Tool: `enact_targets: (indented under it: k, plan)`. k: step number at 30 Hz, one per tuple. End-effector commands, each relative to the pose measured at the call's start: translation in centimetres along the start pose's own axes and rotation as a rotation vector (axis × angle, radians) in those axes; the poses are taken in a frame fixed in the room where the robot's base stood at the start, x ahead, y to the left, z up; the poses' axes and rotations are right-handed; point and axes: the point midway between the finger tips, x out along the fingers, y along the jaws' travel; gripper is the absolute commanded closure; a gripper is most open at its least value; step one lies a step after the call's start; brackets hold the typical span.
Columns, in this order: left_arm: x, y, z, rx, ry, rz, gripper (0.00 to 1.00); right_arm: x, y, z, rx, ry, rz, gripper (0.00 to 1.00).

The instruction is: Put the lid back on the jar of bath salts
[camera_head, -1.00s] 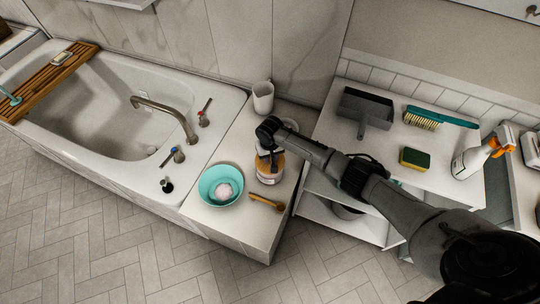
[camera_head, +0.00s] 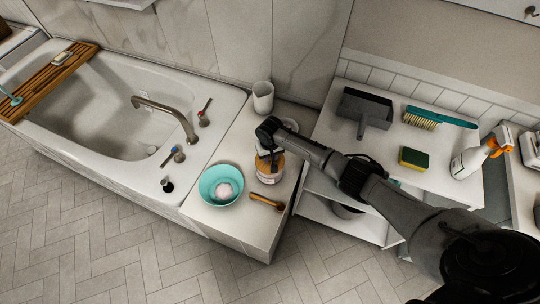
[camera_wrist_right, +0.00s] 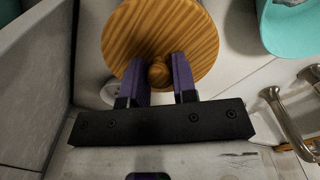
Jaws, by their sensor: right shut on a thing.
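The wooden lid (camera_wrist_right: 160,30) is round with a small knob, and my right gripper (camera_wrist_right: 158,75) is shut on the knob in the right wrist view. In the head view my right gripper (camera_head: 270,160) points down over the jar of bath salts (camera_head: 268,176), with the lid at the jar's top. The jar stands on the white ledge beside the tub, partly hidden by the gripper. I cannot tell whether the lid is fully seated. The left gripper is not in view.
A teal bowl (camera_head: 221,185) with white contents sits left of the jar, and a wooden scoop (camera_head: 266,202) lies in front. A white cup (camera_head: 263,97) stands behind. The shelf on the right holds a dustpan (camera_head: 365,108), brush (camera_head: 440,118), sponge (camera_head: 414,159) and spray bottle (camera_head: 480,155).

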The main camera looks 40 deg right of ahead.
Motion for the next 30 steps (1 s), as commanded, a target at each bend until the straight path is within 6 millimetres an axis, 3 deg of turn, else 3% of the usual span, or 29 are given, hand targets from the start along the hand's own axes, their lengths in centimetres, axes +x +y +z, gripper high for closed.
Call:
enact_targets:
  k: [3,4,12,18,26,30]
  plan:
    - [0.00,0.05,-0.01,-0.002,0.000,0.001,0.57,-0.01,-0.02,0.00,0.000,0.000,0.000,0.97]
    - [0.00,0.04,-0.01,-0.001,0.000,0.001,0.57,-0.01,-0.02,0.00,0.000,0.000,0.000,0.72]
    - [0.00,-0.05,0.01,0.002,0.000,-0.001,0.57,-0.01,-0.02,0.00,0.000,0.000,0.000,0.46]
    - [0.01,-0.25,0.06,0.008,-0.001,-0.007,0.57,0.00,-0.02,0.01,0.000,0.000,0.000,0.42]
    - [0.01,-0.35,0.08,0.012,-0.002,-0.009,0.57,0.00,-0.01,0.01,0.000,0.000,0.000,0.19]
    - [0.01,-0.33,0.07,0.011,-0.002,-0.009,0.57,0.00,-0.01,0.01,0.000,0.000,0.000,0.19]
